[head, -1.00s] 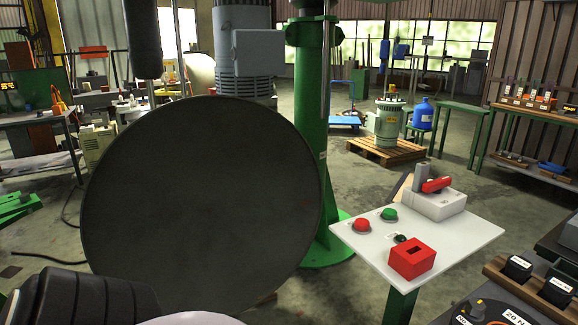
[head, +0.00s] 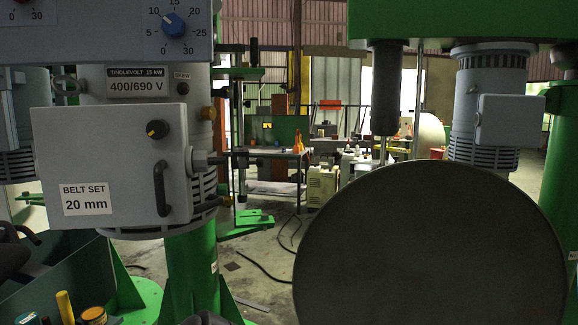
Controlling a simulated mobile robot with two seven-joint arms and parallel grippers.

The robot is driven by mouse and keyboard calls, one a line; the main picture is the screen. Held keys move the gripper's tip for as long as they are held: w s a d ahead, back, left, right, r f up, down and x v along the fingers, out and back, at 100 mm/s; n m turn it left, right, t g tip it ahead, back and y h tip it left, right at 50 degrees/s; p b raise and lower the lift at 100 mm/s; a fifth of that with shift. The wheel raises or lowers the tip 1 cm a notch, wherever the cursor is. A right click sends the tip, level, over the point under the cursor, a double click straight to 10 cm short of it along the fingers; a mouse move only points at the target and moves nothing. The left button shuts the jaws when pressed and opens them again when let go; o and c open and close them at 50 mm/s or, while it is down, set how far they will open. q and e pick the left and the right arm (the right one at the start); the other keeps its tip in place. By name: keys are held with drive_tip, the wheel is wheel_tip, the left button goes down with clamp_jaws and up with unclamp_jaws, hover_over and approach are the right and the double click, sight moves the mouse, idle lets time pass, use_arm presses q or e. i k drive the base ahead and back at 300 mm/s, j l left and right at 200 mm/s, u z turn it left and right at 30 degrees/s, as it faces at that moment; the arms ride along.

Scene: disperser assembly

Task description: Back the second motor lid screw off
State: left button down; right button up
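The lid carries a dark knob with a yellow mark (head: 157,129) and a dark curved handle (head: 161,188). I cannot tell which part is the second lid screw. Neither gripper shows clearly; dark shapes at the left and bottom edges are cut off.
A large dark round disc (head: 430,245) fills the lower right. A second grey motor with a plain box (head: 510,122) stands behind it.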

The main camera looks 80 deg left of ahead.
sight(157, 129)
drive_tip(key=u, duration=3.45)
